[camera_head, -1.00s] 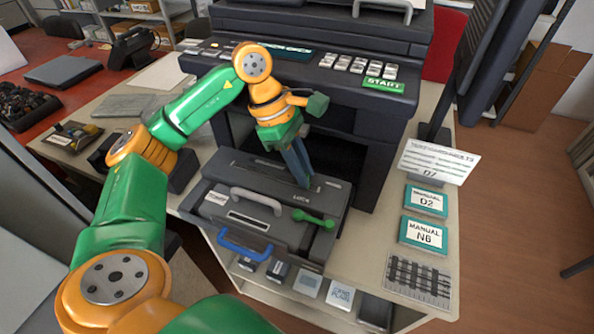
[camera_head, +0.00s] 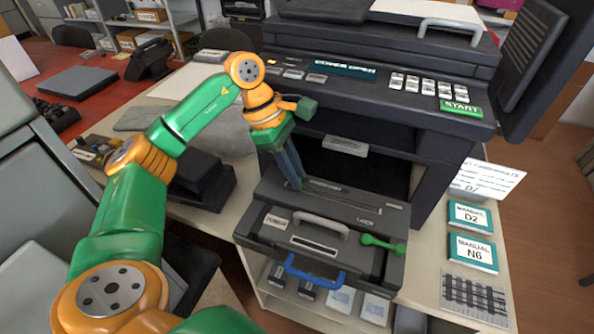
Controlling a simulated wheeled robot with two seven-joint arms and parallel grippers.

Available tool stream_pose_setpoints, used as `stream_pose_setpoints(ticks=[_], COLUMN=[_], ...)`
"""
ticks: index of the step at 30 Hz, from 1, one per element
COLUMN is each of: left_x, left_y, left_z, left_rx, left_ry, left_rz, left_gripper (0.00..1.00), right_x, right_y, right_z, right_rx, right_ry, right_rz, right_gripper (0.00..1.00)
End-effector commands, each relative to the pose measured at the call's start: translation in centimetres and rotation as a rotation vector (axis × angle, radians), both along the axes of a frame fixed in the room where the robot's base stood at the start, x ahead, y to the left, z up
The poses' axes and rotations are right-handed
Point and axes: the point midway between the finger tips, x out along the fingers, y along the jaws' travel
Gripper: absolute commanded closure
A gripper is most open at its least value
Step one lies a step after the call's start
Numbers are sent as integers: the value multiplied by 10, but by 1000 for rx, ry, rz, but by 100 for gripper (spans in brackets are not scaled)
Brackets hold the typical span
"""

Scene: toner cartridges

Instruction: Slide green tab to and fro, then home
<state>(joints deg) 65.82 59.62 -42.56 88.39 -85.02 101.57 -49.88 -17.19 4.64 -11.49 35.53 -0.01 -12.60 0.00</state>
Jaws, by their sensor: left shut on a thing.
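The dark toner cartridge (camera_head: 262,219) sits in front of the printer's open bay, with a long narrow slot (camera_head: 350,200) along its back top. My left gripper (camera_head: 296,186) points down, its fingers shut at the left end of this slot. The small green tab is hidden by the fingertips that hold it. A green lever (camera_head: 383,244) lies on the right front of the cartridge, near the word LOCK. A grey handle (camera_head: 321,224) and a blue handle (camera_head: 314,275) are at the front. My right gripper is out of view.
The printer (camera_head: 425,115) stands behind, its panel reading COVER OPEN, with a green START button (camera_head: 460,107). Manuals D2 (camera_head: 470,215) and N6 (camera_head: 472,252) lie at the right. Dark boxes (camera_head: 200,182) stand left of the cartridge. Shelves below hold small boxes.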

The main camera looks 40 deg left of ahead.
Motion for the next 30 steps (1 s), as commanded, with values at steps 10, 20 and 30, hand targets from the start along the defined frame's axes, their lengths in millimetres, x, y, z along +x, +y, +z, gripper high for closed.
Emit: stream_pose_setpoints(ticks=[10, 20, 30], left_x=[0, 0, -6], left_y=[1, 5, 28], left_z=[0, 10, 65], left_rx=[4, 2, 1], left_ry=[0, -5, -2], left_rz=[3, 3, 3], left_gripper=[50, 50, 50], right_x=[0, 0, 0], right_y=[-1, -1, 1], right_z=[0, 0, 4], right_rx=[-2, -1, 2], right_ry=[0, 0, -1], right_rz=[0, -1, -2], right_gripper=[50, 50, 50])
